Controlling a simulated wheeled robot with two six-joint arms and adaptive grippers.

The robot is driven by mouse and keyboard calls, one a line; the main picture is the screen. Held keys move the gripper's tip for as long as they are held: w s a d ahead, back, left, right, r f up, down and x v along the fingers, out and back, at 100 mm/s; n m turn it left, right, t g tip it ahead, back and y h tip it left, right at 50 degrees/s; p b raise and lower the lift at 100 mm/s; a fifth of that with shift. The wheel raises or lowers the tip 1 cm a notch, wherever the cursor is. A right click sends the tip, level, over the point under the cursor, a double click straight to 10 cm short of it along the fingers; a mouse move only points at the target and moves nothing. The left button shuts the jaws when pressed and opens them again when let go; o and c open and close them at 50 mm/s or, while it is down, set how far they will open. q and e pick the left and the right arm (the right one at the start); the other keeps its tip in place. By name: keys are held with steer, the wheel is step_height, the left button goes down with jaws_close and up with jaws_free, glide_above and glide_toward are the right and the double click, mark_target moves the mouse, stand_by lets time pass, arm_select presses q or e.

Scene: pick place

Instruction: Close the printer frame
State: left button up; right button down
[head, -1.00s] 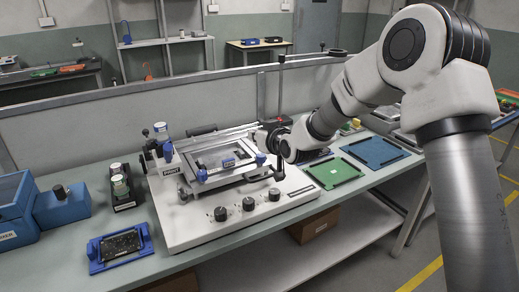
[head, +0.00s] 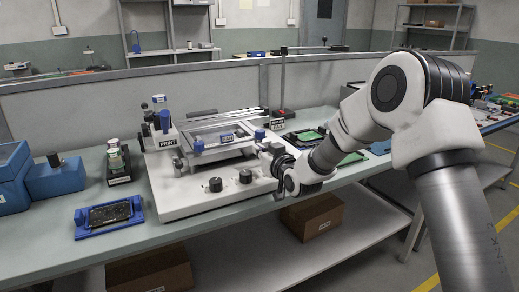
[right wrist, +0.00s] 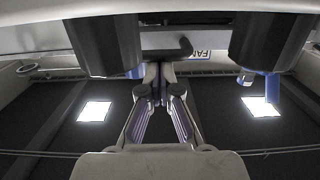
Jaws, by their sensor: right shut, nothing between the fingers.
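The white printer (head: 165,195) stands on the bench in the head view. Its metal frame (head: 205,158), with a window and blue clips, sits over the printer bed; I cannot tell its exact angle. My right gripper (head: 268,151) is at the frame's front right corner, partly hidden by my own wrist. In the right wrist view its fingers (right wrist: 160,68) are shut and empty, just under a dark bar with a hooked end (right wrist: 168,50). I cannot tell whether they touch it. Part of a frame label (right wrist: 200,54) shows behind. My left gripper is out of view.
Dark knobs (head: 214,185) stand on the printer's front. A blue fixture (head: 110,216) lies at front left, with a bottle holder (head: 117,162) and blue box (head: 55,181) behind it. Green boards (head: 308,135) lie to the right. A cardboard box (head: 312,217) is on the lower shelf.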

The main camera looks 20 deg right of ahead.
steer(key=shift+s+a+f, duration=0.1)
steer(key=shift+s+f, duration=0.1)
steer(key=shift+f, duration=0.6)
steer(key=r+p, duration=0.1)
steer(key=r, duration=0.1)
steer(key=w+r+p, duration=0.1)
steer(key=r, duration=0.1)
steer(key=shift+r+p, duration=0.35)
steer(key=shift+p, duration=0.05)
steer(key=s, duration=1)
steer(key=shift+d+f+b, duration=0.2)
steer(key=shift+f+b, duration=0.1)
steer(key=shift+b, duration=0.1)
